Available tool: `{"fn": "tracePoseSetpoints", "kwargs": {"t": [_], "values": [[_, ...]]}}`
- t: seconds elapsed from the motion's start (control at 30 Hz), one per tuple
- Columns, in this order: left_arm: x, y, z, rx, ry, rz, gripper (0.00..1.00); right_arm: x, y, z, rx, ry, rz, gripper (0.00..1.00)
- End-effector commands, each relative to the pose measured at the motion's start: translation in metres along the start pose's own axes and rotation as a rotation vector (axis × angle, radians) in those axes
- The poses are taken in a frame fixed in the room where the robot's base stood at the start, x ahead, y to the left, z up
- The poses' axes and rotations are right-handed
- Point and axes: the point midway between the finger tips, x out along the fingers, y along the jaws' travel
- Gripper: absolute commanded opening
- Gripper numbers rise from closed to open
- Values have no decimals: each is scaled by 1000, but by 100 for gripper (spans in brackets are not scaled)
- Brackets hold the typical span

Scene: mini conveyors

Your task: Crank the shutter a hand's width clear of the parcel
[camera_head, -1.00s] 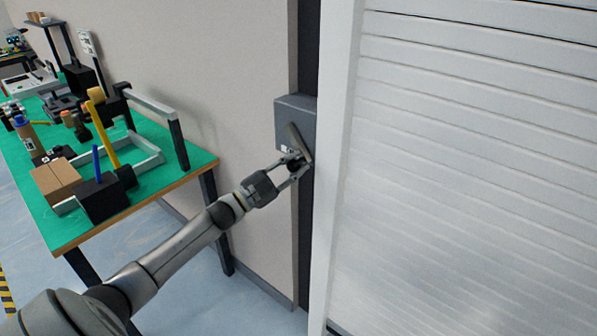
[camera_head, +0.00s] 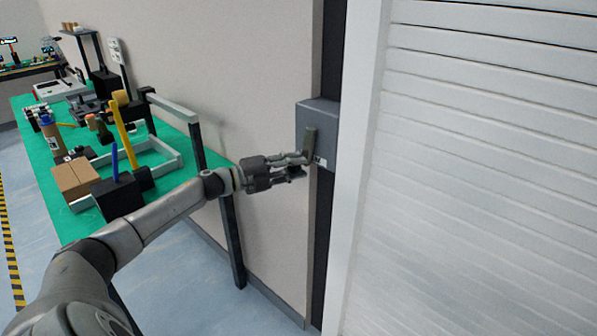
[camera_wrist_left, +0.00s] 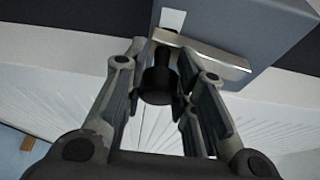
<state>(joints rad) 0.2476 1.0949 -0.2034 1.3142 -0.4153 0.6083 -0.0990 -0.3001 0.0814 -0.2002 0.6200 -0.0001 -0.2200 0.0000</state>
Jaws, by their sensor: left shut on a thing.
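The white slatted shutter (camera_head: 470,160) fills the right side of the head view. Its lower edge is out of view. A grey crank box (camera_head: 330,125) sits on the dark post left of the shutter's frame. Its metal crank arm (camera_head: 311,140) hangs down, tilted slightly left. My left gripper (camera_head: 302,164) is at the arm's lower end. In the left wrist view its fingers are shut around the black crank knob (camera_wrist_left: 158,86), with the crank arm (camera_wrist_left: 205,56) just beyond. No parcel shows at the shutter. My right gripper is not in view.
A green-topped table (camera_head: 55,209) stands at the left by the wall. It holds a brown cardboard box (camera_head: 75,178), a black block, frames and tools. Open blue-grey floor lies left of the table, with a black-and-yellow strip (camera_head: 12,240).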

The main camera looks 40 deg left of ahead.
Motion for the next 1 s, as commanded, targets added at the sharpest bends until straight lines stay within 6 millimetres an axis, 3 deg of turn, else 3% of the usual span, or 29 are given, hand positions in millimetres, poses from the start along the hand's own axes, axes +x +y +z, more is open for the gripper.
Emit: {"fn": "tracePoseSetpoints", "kwargs": {"t": [0.77, 0.8, 0.93, 1.0], "values": [[-3, 0, 7, 89, 0, 40, 0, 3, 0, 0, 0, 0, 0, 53], [-3, 0, 7, 89, 0, 40, 31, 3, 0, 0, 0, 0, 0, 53], [-3, 0, 7, 88, 0, 39, 48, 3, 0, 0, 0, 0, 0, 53], [-3, -1, 7, 88, 0, 38, 49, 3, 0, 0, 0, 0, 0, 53]]}}
